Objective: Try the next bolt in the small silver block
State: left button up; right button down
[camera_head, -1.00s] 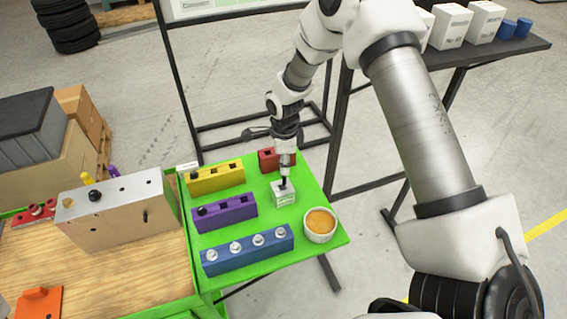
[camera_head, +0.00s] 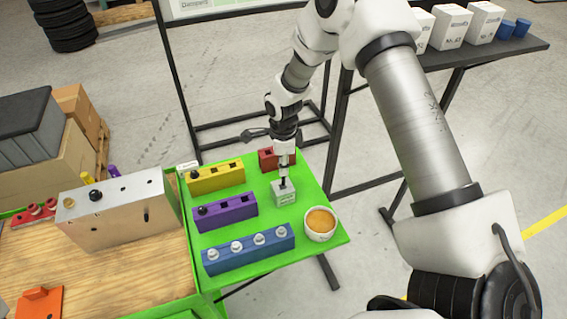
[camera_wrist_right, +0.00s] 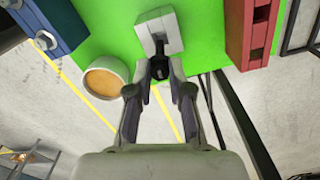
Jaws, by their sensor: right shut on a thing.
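The small silver block (camera_head: 284,194) stands on the green board, right of the purple block. It also shows at the top of the right wrist view (camera_wrist_right: 160,30). My right gripper (camera_head: 284,178) is directly above it, pointing down. In the right wrist view its fingers (camera_wrist_right: 160,72) are shut on a black bolt (camera_wrist_right: 159,62). The bolt's lower end is at the block's top; I cannot tell how deep it sits in the hole. My left gripper is not in view.
Yellow (camera_head: 215,178), purple (camera_head: 225,212), blue (camera_head: 248,249) and red (camera_head: 268,160) blocks share the green board (camera_head: 325,190). The blue one holds several silver bolts. A white bowl with orange contents (camera_head: 320,223) stands close to the silver block. A large metal block (camera_head: 120,212) stands at left.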

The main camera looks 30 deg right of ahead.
aim_at(283, 178)
jog(key=shift+f, duration=0.1)
dwell(0.4)
jog(key=shift+f+b, duration=1.3)
jog(key=shift+f, duration=1.5)
jog(key=c, duration=1)
grip_release()
jog(key=shift+r, duration=0.1)
jog(key=shift+r, duration=0.1)
notch_tip(283, 178, up, 6)
jog(key=p, duration=0.6)
